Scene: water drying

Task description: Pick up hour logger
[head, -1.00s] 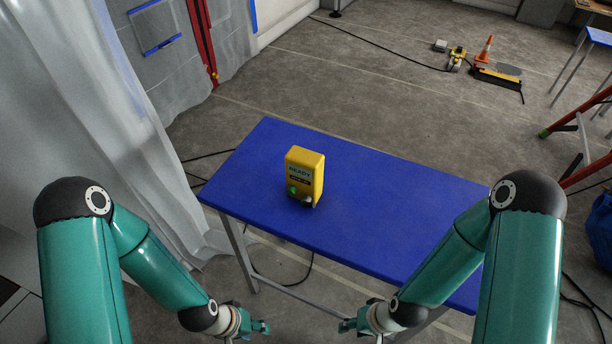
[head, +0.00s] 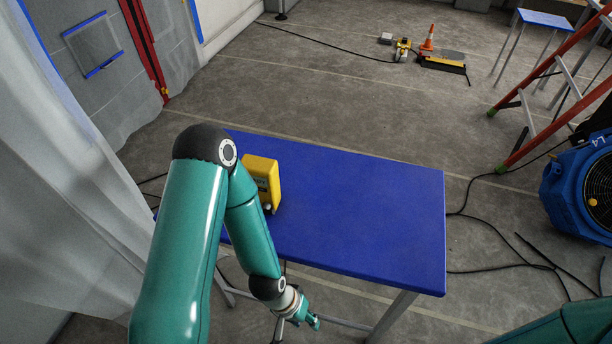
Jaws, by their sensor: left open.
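The hour logger, a yellow box (head: 265,178), stands upright on the blue table (head: 350,210) near its left end. My left gripper (head: 314,323) is low, in front of the table's near edge and apart from the box. It is open and looks empty. My right gripper is out of the picture; only a piece of my right arm shows at the bottom right corner.
The rest of the tabletop is bare. A blue fan (head: 585,190) stands on the floor at the right, with cables around it. A red ladder (head: 560,110) leans behind it. A plastic curtain (head: 70,180) hangs at the left.

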